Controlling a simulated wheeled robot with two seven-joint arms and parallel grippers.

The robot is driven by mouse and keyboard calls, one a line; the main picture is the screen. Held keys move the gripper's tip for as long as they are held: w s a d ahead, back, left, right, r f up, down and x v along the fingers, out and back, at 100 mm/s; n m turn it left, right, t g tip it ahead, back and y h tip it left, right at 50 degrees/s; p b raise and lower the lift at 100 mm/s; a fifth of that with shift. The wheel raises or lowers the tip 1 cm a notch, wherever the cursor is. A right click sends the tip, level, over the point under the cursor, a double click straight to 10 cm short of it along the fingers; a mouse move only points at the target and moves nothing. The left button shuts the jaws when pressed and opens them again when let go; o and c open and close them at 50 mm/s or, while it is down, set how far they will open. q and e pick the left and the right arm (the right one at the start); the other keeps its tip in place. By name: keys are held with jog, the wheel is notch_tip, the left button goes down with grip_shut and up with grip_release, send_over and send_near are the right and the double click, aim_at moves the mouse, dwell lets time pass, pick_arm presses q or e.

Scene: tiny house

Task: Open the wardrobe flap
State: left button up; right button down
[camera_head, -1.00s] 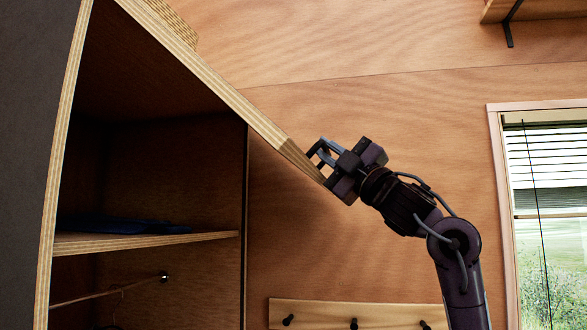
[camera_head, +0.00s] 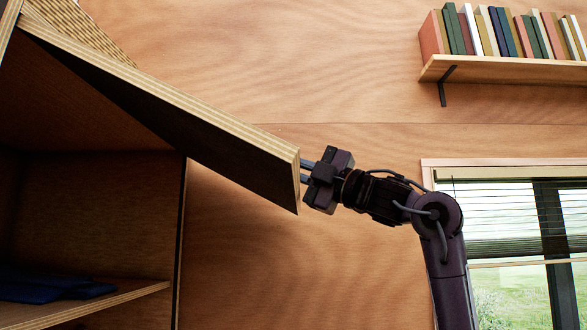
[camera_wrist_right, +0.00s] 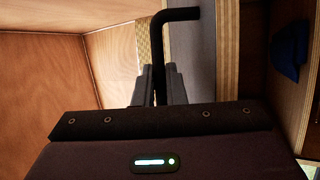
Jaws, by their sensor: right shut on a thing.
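The wardrobe flap (camera_head: 190,128) is a plywood-edged panel, raised and sloping down to the right from the top of the open wardrobe. Its dark underside shows in the head view. My right gripper (camera_head: 308,172) is at the flap's lower free end. In the right wrist view, a bent black handle (camera_wrist_right: 178,15) runs down between the fingers of my right gripper (camera_wrist_right: 156,88), which is shut on it. The handle is hidden in the head view. My left gripper is in neither view.
The wardrobe has a shelf (camera_head: 135,291) with a folded blue cloth (camera_head: 50,287). A bookshelf (camera_head: 500,68) hangs at the upper right, above a window (camera_head: 510,240) with blinds. The plain wooden wall (camera_head: 290,270) below the gripper looks clear.

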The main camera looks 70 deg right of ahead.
jog(key=c, duration=1.8)
grip_release()
jog(key=shift+w, duration=0.1)
jog(key=shift+w+a, duration=0.15)
jog(key=shift+w, duration=0.05)
jog(key=shift+s+f+b, duration=0.25)
jog(key=shift+s+b, duration=0.05)
jog(key=b+v, duration=0.4)
jog(key=v, duration=0.3)
jog(key=shift+s, duration=0.15)
